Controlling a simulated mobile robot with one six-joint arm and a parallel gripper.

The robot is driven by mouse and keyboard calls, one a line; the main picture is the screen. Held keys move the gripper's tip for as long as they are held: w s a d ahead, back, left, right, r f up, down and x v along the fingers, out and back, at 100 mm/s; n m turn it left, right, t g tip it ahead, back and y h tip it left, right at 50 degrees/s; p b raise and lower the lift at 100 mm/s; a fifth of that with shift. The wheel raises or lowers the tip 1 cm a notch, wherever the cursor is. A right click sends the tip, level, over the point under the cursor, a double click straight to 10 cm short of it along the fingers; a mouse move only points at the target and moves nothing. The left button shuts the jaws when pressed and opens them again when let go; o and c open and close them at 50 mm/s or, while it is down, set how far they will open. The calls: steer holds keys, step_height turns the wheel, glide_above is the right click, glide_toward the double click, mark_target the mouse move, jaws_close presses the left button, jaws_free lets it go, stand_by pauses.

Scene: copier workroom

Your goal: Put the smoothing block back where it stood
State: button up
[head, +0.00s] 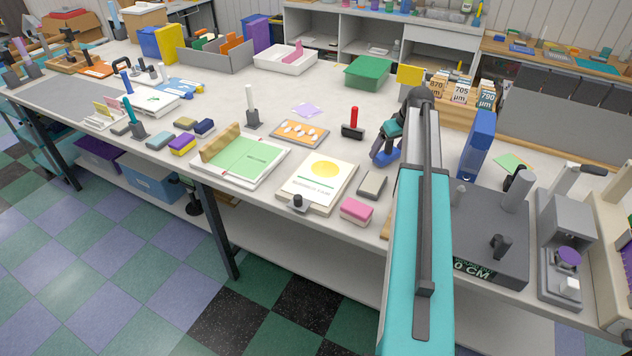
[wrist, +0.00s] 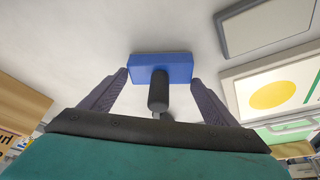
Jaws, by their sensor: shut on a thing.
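The smoothing block has a blue rectangular base (wrist: 160,66) and a black upright handle (wrist: 158,92) in the wrist view. My gripper (wrist: 160,76) is shut on it, with one finger at each short end of the blue base. In the head view my gripper (head: 384,148) is over the table to the right of the middle, and part of the blue smoothing block (head: 388,157) shows below it. My arm hides the area just behind. I cannot tell whether the block touches the tabletop.
A grey-topped block (head: 372,185) and a pink block (head: 356,211) lie close in front. A red-handled black tool (head: 353,124) stands to the left, near a yellow-circle print (head: 324,172). A blue upright box (head: 478,142) and dark grey press (head: 485,230) stand right. Bare tabletop lies behind.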

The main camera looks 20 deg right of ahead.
steer(key=shift+f, duration=0.3)
steer(key=o, duration=1.1)
steer(key=shift+r, duration=0.2)
steer(key=b+v, duration=0.2)
steer(key=v, duration=1.1)
steer(key=shift+s+r+b, duration=0.2)
steer(key=shift+b, duration=0.2)
